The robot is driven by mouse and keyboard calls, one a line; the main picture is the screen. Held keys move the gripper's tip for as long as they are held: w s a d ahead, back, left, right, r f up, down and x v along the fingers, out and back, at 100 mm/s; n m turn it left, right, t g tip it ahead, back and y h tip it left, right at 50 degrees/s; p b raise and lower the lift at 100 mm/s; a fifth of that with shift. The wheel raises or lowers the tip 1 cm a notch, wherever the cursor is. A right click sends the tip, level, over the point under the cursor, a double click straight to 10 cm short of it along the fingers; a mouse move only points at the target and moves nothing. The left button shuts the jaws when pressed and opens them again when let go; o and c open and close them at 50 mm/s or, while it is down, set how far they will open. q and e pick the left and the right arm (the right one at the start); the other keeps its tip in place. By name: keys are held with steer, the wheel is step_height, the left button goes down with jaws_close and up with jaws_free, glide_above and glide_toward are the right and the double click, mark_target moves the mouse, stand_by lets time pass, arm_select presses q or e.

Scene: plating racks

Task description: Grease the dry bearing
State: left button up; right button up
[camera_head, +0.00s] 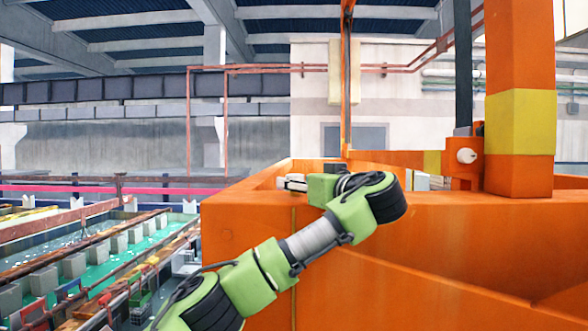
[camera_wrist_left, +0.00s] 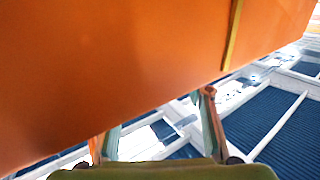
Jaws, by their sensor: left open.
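No grease tool or clearly recognisable bearing shows. My right gripper is not in view.
A white round-ended part (camera_head: 466,156) sticks out of an orange bracket beside the orange and yellow post (camera_head: 520,140). A thin upright orange bar (camera_head: 347,80) stands behind the structure. Tanks with green liquid (camera_head: 125,240) and racks lie at the left. Open air is above the gripper.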

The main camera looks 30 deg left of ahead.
arm_select(q)
steer(key=shift+w+a+r+p, duration=0.2)
steer(key=shift+w+a+p, duration=0.2)
steer(key=shift+a, duration=0.25)
steer(key=shift+w+a+f, duration=0.15)
steer(key=shift+a, duration=0.15)
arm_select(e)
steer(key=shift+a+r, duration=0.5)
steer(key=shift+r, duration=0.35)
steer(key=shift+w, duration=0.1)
arm_select(q)
steer(key=shift+c, duration=0.5)
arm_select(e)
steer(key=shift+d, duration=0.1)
